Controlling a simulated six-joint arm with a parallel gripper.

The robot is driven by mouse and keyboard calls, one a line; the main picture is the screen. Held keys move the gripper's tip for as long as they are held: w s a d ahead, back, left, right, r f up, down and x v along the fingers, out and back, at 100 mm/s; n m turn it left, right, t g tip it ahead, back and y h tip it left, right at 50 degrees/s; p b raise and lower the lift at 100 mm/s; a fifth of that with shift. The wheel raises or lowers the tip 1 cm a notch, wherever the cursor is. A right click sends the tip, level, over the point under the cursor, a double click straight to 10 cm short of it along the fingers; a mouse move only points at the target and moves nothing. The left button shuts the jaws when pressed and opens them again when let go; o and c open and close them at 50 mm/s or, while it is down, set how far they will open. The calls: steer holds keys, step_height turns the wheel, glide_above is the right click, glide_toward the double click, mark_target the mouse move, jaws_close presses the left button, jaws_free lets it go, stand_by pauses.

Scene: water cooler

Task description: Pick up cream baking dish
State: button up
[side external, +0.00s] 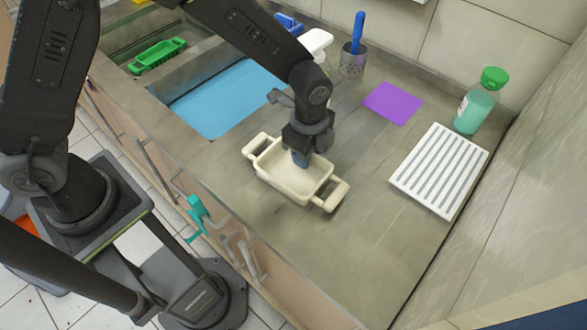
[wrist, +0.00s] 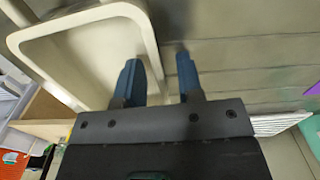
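The cream baking dish (side external: 283,181), a rectangular dish with a loop handle at each end, sits upright on the grey counter in the side external view. My gripper (side external: 301,160) points down at its far long side. In the wrist view, the dish (wrist: 92,55) fills the upper left. My gripper (wrist: 160,62) is open there, with one blue finger over the inside of the dish and the other outside its wall. The rim runs between the fingers, and a gap shows on the outer side. The fingertips' depth against the wall is hard to tell.
A utensil cup (side external: 352,62) stands behind. A sink with a blue surface (side external: 228,98) is at left. The counter right of the dish is clear.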

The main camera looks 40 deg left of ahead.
jaws_close()
stand_by(0.4)
